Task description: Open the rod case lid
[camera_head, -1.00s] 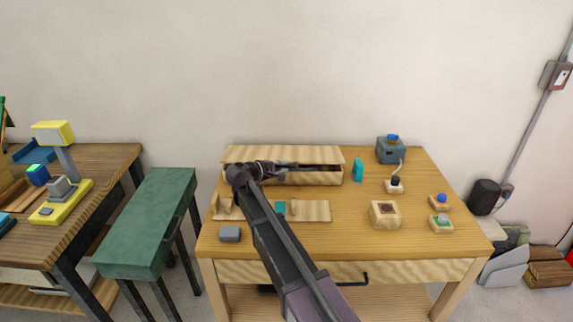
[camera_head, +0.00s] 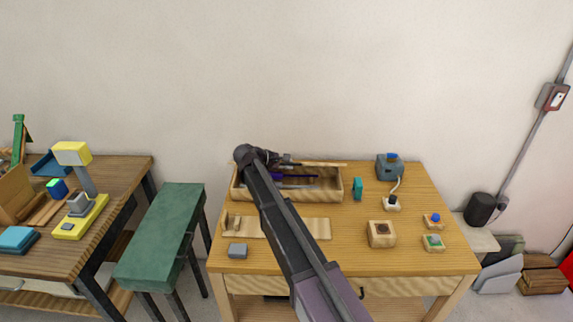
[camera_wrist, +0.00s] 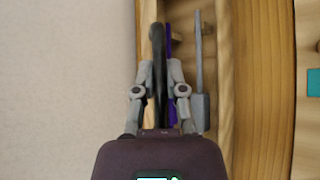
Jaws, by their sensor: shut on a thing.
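The rod case (camera_head: 325,196) is a long wooden box at the back of the table. Its lid (camera_head: 322,164) is swung up at the back, seen nearly edge-on as a thin strip. My gripper (camera_head: 290,161) is at the lid, above the back of the case, shut on it. A purple rod (camera_head: 295,176) and a grey tool (camera_wrist: 199,70) lie inside the open case. My arm hides the case's left part.
A teal block (camera_head: 357,189) stands right of the case. The wall is close behind.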

